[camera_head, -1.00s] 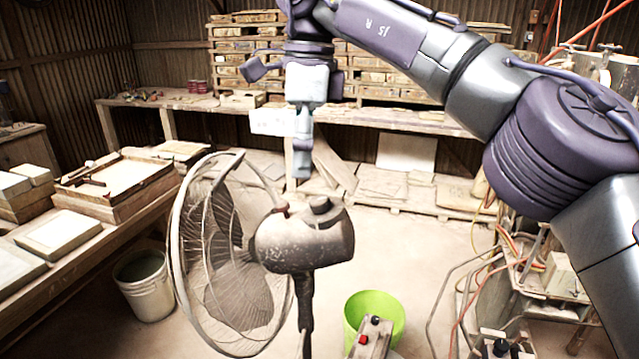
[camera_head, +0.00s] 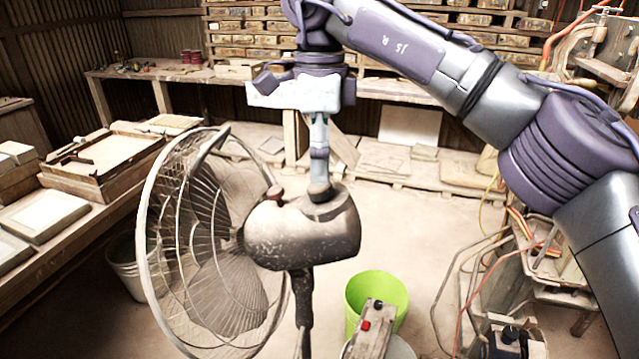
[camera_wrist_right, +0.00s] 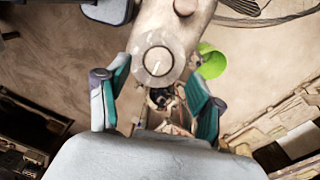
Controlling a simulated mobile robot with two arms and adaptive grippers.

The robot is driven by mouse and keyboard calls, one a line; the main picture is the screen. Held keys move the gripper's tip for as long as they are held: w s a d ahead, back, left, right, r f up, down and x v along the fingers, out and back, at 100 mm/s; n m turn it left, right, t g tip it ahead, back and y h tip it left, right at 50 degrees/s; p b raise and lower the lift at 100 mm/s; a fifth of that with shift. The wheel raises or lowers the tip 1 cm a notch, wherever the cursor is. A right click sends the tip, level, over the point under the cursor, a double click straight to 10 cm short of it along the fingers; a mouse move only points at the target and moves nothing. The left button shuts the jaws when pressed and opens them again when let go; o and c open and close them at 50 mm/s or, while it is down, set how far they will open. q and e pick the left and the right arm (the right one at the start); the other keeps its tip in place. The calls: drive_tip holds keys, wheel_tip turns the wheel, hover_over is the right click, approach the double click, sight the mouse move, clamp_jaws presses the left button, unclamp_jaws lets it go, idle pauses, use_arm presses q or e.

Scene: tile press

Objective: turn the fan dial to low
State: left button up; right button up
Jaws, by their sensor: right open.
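The fan (camera_head: 305,235) stands in the foreground, its wire cage on the left and its worn motor housing on the right. The round dark fan dial (camera_head: 320,192) sits on top of the housing. In the wrist view the dial (camera_wrist_right: 158,62) has a short pale pointer mark and a pale ring around it; no setting labels are legible. My right gripper (camera_head: 319,175) points straight down over the dial, its tips at or just above it. In the wrist view the right gripper (camera_wrist_right: 158,80) is open, its fingers on either side of the dial; contact cannot be told. My left gripper is out of view.
A small reddish-brown knob (camera_head: 274,192) stands on the housing beside the dial. The fan's wire cage (camera_head: 150,235) is close on the left. A green bucket (camera_head: 393,290) and a box with a red button (camera_head: 366,325) lie below. Workbenches line the left and back.

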sight(320, 185)
drive_tip(key=f, duration=0.3)
drive_tip(key=shift+s+p, duration=0.2)
drive_tip(key=shift+p, duration=0.15)
drive_tip(key=shift+s+f, duration=0.1)
drive_tip(key=shift+f, duration=0.25)
drive_tip(key=shift+c, duration=0.4)
drive_tip(key=c, duration=1.1)
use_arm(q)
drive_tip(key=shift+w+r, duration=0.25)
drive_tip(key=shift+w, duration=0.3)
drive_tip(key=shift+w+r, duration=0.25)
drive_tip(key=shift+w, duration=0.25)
use_arm(e)
drive_tip(key=shift+o, duration=0.2)
